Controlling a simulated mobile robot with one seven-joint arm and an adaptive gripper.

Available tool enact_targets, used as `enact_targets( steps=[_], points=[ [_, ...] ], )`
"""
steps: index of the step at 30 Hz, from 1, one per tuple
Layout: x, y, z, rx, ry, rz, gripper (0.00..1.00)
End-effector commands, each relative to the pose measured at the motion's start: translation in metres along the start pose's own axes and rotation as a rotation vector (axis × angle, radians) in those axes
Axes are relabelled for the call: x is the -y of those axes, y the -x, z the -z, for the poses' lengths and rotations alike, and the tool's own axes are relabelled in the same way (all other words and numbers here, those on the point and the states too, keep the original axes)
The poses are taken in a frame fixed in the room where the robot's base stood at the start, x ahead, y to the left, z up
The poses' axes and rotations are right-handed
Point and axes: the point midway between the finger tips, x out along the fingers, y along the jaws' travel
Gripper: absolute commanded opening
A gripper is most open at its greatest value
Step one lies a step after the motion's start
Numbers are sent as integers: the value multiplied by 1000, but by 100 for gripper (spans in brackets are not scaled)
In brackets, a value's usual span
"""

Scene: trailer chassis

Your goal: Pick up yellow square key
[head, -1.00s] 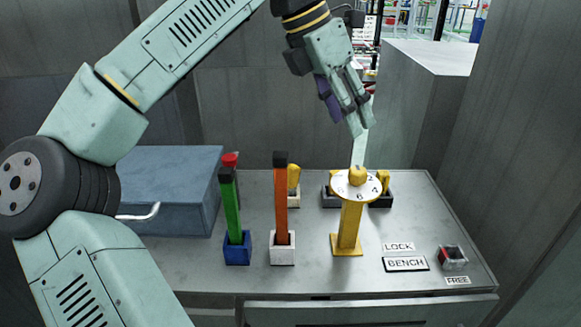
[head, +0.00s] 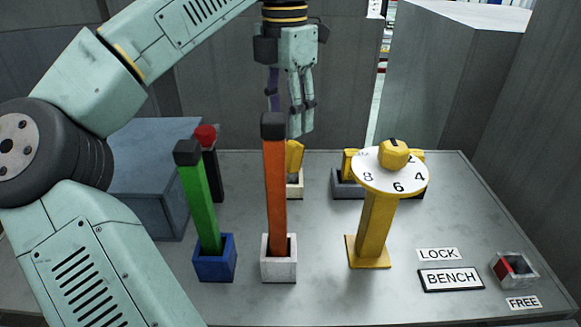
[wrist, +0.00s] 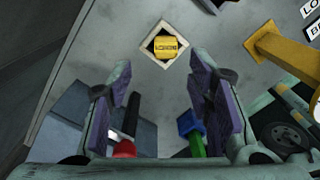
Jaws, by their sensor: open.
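A yellow key (head: 294,158) stands in a cream square holder (head: 297,189), partly hidden behind the orange lever. In the wrist view the key's yellow square top (wrist: 165,46) sits inside the holder's pale square rim (wrist: 148,50), ahead of and between my fingers. My gripper (head: 288,118) points down above and behind the orange lever, apart from the key. Its purple-padded fingers are spread with nothing between them in the wrist view (wrist: 163,75).
An orange lever (head: 275,190) and a green lever (head: 200,205) stand in front. A yellow post with a numbered dial (head: 376,220) is to the right. More yellow pieces (head: 350,163) sit behind it. A red-topped piece (head: 206,136) and blue box (head: 150,200) are left.

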Motion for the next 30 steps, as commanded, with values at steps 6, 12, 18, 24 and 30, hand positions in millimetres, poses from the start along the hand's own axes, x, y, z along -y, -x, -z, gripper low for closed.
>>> enact_targets(
  steps=[6,12,18,24,30],
  points=[
    [1,-19,0,0,0,-1,47],
    [7,-44,1,0,-2,2,47],
    [7,-67,1,2,0,1,47],
    [7,-69,0,2,0,0,47],
    [7,-69,0,1,0,0,37]
  ],
)
